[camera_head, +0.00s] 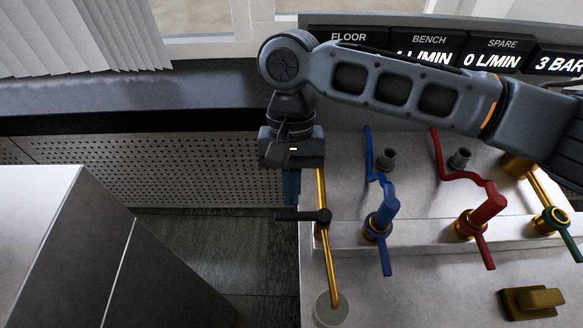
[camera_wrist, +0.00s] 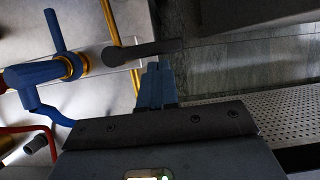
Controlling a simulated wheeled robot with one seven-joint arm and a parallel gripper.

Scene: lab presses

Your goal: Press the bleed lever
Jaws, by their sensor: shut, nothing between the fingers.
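A black lever (camera_head: 300,215) sticks out to the left from the brass pipe at the left edge of the bench. It also shows in the wrist view (camera_wrist: 143,52), right at my fingertips. No label on it is readable, so I cannot tell for sure that it is the bleed lever. My gripper (camera_head: 291,200) points down with its blue fingers together and empty, just above and behind the lever's free end. The fingers also show in the wrist view (camera_wrist: 157,66). I cannot tell whether they touch the lever.
A blue valve (camera_head: 380,222), a red valve (camera_head: 473,222) and a green-handled valve (camera_head: 552,220) stand to the right. A brass-coloured block (camera_head: 532,302) lies at front right. A display panel (camera_head: 430,50) is behind. A metal cabinet (camera_head: 60,245) stands left, with open floor between.

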